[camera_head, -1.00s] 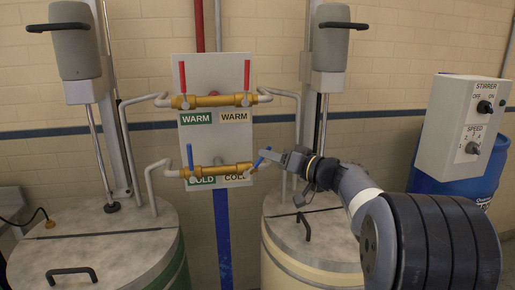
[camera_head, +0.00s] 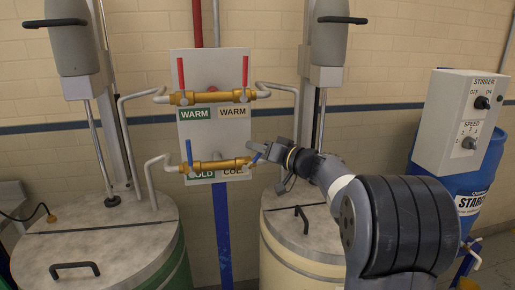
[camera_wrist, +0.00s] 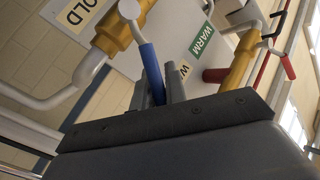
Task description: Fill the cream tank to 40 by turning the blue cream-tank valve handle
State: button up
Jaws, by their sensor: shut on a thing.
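The blue cream-tank valve handle (camera_head: 256,157) is on the right end of the lower brass pipe (camera_head: 219,166), above the cream COLD label. It tilts up and to the right. My gripper (camera_head: 262,152) is shut on it. In the wrist view the blue handle (camera_wrist: 151,68) runs down between the two fingers of my gripper (camera_wrist: 160,92), and its lower end is hidden there. The cream tank (camera_head: 276,263) stands below on the right, with its grey lid closed. No level reading is legible.
A second blue handle (camera_head: 189,152) stands upright at the lower left. Two red handles (camera_head: 245,70) stand upright on the upper brass pipe. A green tank (camera_head: 176,272) is on the left. The stirrer box (camera_head: 460,122) and a blue barrel (camera_head: 476,188) are at right.

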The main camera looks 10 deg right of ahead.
grip_shut()
jog(key=a+n+g+h+b, duration=0.1)
jog(key=a+r+n+g+h+b, duration=0.1)
jog(key=a+n+b, duration=0.1)
jog(key=shift+a+n+h, duration=0.15)
jog(key=shift+n+h, duration=0.15)
jog(key=shift+h, duration=0.1)
jog(key=shift+a+n+g+h, duration=0.3)
jog(key=shift+a+n+h, duration=0.3)
jog(key=shift+a+h, duration=0.1)
dwell(0.4)
